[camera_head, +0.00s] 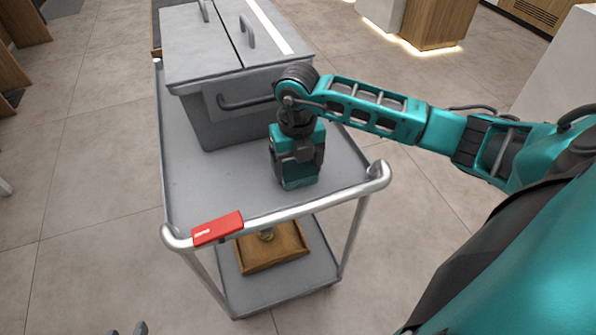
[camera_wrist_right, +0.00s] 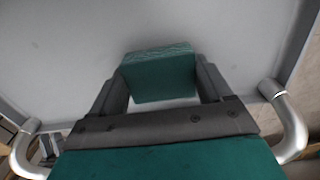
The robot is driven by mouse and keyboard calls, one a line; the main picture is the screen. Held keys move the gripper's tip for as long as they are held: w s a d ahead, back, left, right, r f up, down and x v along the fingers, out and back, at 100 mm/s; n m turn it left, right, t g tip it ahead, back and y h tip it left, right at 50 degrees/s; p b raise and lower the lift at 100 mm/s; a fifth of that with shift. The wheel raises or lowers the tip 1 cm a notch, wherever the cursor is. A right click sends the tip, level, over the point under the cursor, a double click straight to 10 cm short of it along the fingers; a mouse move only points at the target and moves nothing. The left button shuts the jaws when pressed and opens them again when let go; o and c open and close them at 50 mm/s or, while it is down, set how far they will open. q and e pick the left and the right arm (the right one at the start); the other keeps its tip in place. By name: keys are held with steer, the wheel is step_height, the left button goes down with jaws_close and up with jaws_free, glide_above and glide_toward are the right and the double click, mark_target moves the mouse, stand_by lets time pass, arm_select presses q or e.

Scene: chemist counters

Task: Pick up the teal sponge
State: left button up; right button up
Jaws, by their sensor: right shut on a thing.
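The teal sponge (camera_wrist_right: 160,75) is a block between the two dark fingers of my right gripper (camera_wrist_right: 160,88) in the right wrist view. The gripper is shut on it, one finger at each side. In the head view my right gripper (camera_head: 297,165) points down over the grey top shelf of the cart, and the sponge (camera_head: 298,179) shows at its fingertips. I cannot tell whether the sponge touches the shelf. Only grey tips of what seems to be my left gripper (camera_head: 127,329) show at the bottom edge of the head view.
The grey cart (camera_head: 185,185) has a metal push rail (camera_head: 300,211) with a red label (camera_head: 218,228). A grey lidded box (camera_head: 205,120) stands behind my right gripper. A wooden tray (camera_head: 250,266) lies on the lower shelf. The shelf left of the gripper is clear.

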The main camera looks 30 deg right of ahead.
mark_target(297, 168)
steer(key=shift+c, duration=1.1)
steer(key=shift+r, duration=0.15)
step_height(297, 168, up, 20)
steer(key=p, duration=0.3)
steer(key=o, duration=0.5)
steer(key=c, duration=0.4)
steer(key=shift+f, duration=0.2)
